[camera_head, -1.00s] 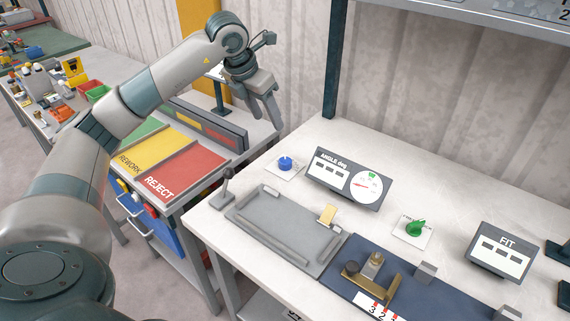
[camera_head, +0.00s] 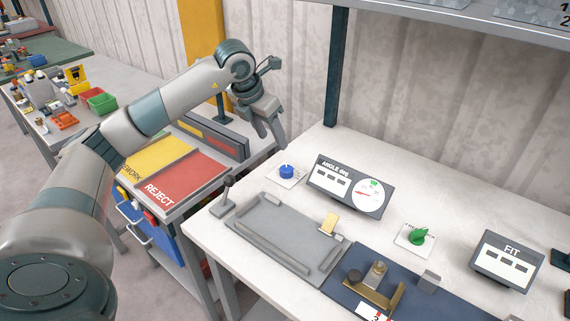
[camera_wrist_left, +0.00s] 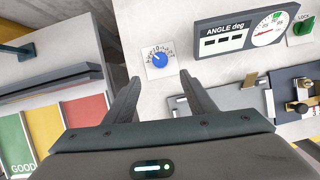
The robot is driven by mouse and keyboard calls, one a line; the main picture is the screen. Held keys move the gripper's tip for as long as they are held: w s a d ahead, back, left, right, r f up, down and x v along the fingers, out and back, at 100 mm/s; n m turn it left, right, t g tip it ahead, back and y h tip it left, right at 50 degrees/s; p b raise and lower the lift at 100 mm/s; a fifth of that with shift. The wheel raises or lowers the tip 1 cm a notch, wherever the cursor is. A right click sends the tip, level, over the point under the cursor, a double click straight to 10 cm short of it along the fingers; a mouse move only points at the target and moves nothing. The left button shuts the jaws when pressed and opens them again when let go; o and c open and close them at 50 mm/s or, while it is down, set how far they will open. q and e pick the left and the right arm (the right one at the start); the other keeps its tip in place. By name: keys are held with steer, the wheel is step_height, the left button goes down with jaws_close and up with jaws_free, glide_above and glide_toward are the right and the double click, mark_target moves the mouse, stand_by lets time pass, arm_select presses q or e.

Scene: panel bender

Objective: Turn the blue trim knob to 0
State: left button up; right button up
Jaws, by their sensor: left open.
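The blue trim knob (camera_head: 287,171) stands on a small white plate at the back left of the white workbench. In the left wrist view the knob (camera_wrist_left: 159,59) sits on its dial plate with small printed numbers, ahead of and between the fingertips; its exact setting is too small to read. My left gripper (camera_head: 274,137) is open and empty, above and behind the knob in the head view, apart from it. Its two fingers (camera_wrist_left: 158,84) also show in the left wrist view. My right gripper is not in view.
The ANGLE deg panel (camera_head: 349,186) with a round dial stands right of the knob. A grey fixture plate (camera_head: 285,232), a small lever (camera_head: 226,192), a green knob (camera_head: 418,237) and the FIT panel (camera_head: 506,260) share the bench. A red REJECT tray (camera_head: 185,177) lies left, across a gap.

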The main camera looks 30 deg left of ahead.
arm_select(q)
steer(key=p, duration=0.1)
glide_toward(286, 168)
steer(key=p+x, duration=0.2)
steer(key=x, duration=0.4)
steer(key=shift+w+d+f+p, duration=0.1)
steer(key=shift+w+f+p, duration=0.1)
steer(key=shift+p, duration=0.1)
steer(key=shift+x, duration=0.9)
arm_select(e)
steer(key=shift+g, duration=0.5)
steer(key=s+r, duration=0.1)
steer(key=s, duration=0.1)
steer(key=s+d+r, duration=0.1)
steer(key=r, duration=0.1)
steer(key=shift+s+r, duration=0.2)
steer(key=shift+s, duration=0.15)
arm_select(q)
steer(key=shift+c, duration=0.5)
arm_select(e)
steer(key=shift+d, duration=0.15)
arm_select(q)
steer(key=c, duration=0.9)
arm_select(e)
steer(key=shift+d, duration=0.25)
